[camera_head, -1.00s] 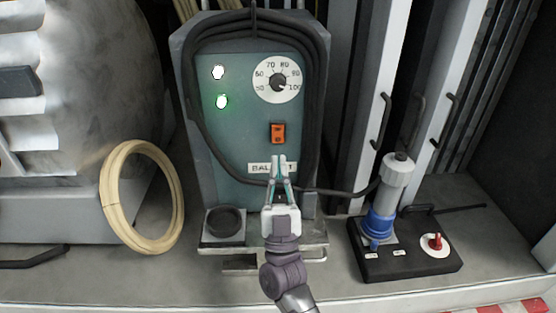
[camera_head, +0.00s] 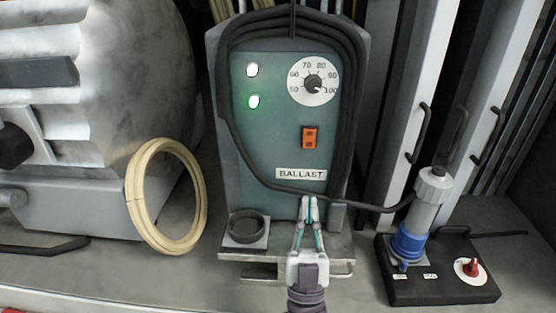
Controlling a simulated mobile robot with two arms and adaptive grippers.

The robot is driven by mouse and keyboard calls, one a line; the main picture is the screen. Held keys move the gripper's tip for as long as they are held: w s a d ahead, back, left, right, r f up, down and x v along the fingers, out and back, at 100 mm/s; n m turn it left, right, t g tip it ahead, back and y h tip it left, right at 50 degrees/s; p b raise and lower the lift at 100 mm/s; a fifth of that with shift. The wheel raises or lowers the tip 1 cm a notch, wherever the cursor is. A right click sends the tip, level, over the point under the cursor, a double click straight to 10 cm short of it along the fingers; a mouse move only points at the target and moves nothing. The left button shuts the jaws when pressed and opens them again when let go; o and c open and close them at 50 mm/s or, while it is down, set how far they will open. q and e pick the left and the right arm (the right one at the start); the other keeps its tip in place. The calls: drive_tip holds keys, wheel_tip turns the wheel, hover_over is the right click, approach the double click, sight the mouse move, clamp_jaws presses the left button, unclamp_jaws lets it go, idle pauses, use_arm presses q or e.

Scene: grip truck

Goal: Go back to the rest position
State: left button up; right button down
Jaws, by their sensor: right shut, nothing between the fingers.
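My right gripper (camera_head: 308,203) is at the lower middle of the head view, pointing up the picture at the lower part of the ballast box (camera_head: 262,150). Its fingers are shut and hold nothing. The fingertips show just below the white BALLAST label (camera_head: 301,174); I cannot tell how far they are from the panel. My left gripper is not in view.
A blue-and-grey plug (camera_head: 424,210) stands on a black base (camera_head: 440,283) with a red knob (camera_head: 472,267). A cream hose coil (camera_head: 140,205) leans at left.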

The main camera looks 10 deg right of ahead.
wheel_tip(320, 180, down, 17)
drive_tip(key=w+a+n+g+y, duration=0.1)
drive_tip(key=n+g+y, duration=0.6)
drive_tip(key=g+y, duration=0.45)
drive_tip(key=s+d+f+m+g+h, duration=0.15)
drive_tip(key=s+d+f+g, duration=0.25)
drive_tip(key=s+f+g, duration=0.45)
drive_tip(key=s+d+f+m+g+h, duration=0.15)
drive_tip(key=s+d+f+g, duration=0.3)
drive_tip(key=s, duration=0.65)
wheel_tip(320, 180, down, 27)
drive_tip(key=s+a+n, duration=0.1)
drive_tip(key=s, duration=0.1)
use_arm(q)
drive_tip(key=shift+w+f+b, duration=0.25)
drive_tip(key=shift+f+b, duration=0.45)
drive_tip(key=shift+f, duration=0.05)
use_arm(e)
drive_tip(key=s+d+f+g+h, duration=0.1)
drive_tip(key=s+d+f+g, duration=0.1)
drive_tip(key=s+f, duration=1.4)
drive_tip(key=shift+d+f, duration=0.2)
drive_tip(key=shift+d, duration=0.2)
